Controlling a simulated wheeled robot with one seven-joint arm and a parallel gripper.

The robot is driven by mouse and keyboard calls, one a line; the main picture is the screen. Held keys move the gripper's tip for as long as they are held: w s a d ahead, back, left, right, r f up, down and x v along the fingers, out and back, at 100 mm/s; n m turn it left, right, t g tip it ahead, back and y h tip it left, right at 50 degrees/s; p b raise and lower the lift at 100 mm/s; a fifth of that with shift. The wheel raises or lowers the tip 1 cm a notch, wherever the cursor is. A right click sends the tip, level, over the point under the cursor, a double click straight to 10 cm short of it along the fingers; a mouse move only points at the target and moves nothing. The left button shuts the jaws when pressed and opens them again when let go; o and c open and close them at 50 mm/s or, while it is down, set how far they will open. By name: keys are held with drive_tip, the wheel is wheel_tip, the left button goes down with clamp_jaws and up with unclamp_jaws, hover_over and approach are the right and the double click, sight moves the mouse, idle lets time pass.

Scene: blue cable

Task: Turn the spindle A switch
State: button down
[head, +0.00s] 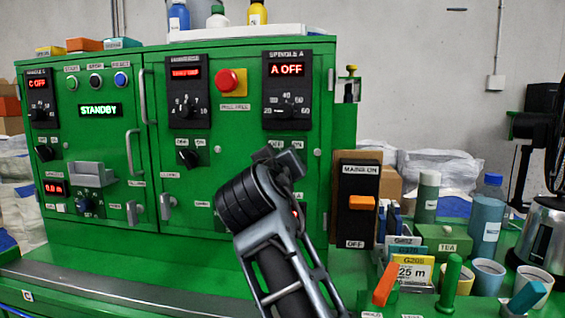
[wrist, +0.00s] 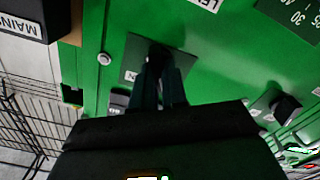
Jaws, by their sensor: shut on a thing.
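The Spindle A panel (head: 286,90) is at the upper right of the green cabinet in the head view. Its red display (head: 286,69) reads "A OFF". My gripper (head: 284,153) is at the cabinet face just below this panel and hides the switch there. In the wrist view my gripper (wrist: 162,75) has its two fingers closed on a small black switch knob (wrist: 158,52) on a dark plate. The fingers cover most of the knob, so its pointing direction cannot be told.
Another black rotary switch (head: 188,158) is to the left on the cabinet. A red stop button (head: 231,82) is above it. The mains switch (head: 357,203), with an orange lever, stands right of my arm. Cups and boxes crowd the bench at right.

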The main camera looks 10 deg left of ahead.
drive_tip(key=c, duration=1.2)
unclamp_jaws()
drive_tip(key=shift+o, duration=0.2)
drive_tip(key=s+b, duration=0.1)
drive_tip(key=s, duration=0.7)
drive_tip(key=shift+a, duration=0.15)
